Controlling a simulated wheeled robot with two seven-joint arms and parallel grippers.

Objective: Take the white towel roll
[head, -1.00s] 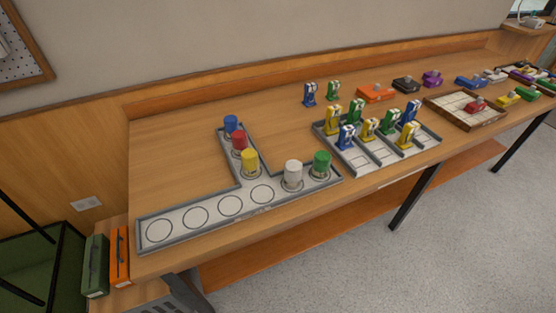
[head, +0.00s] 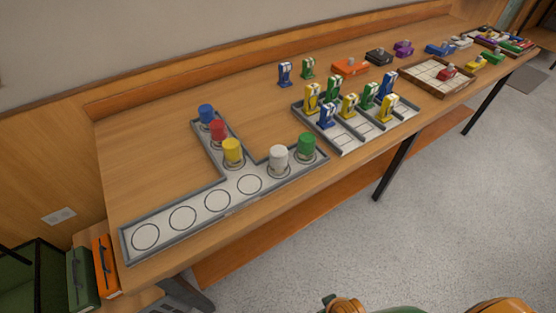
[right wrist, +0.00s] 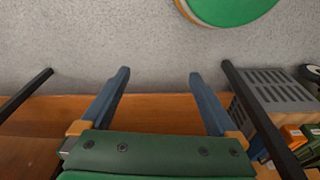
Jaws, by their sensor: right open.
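The white towel roll (head: 278,158) stands upright on a circle of the grey-rimmed, T-shaped tray (head: 169,236) on the wooden table. A green roll (head: 306,145) stands just right of it. Yellow (head: 233,152), red (head: 218,130) and blue (head: 206,114) rolls stand in the tray's branch toward the back. My right gripper (right wrist: 160,85) is open and empty in the right wrist view, away from the rolls. My left gripper is not in view.
A divided tray (head: 345,148) with several yellow, blue and green items stands right of the rolls. Green (head: 82,281) and orange (head: 106,264) cases stand by the table's left end. Several tray circles left of the white roll are empty. Grey floor is clear in front.

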